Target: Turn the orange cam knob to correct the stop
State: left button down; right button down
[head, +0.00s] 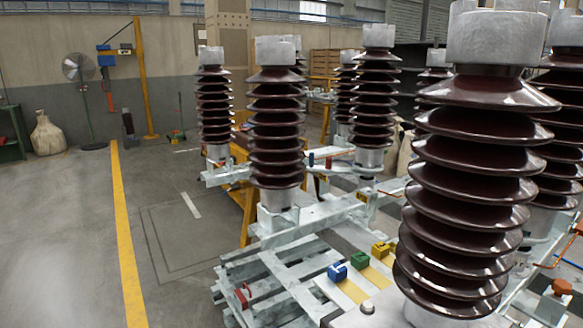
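An orange knob-like part (562,287) shows near the bottom right corner, low on the pale metal frame behind the large near insulator. A second orange part (579,228) is cut off by the right edge. I cannot tell for sure which one is the cam knob, and no stop can be made out. Neither of my grippers is in view.
A large brown ribbed insulator (470,190) stands close at right and hides part of the frame. Blue (338,271), green (359,259) and yellow (380,249) blocks sit on the metal frame (290,270). More insulators (275,130) stand behind.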

aim_at(561, 287)
jog(key=z, duration=1.3)
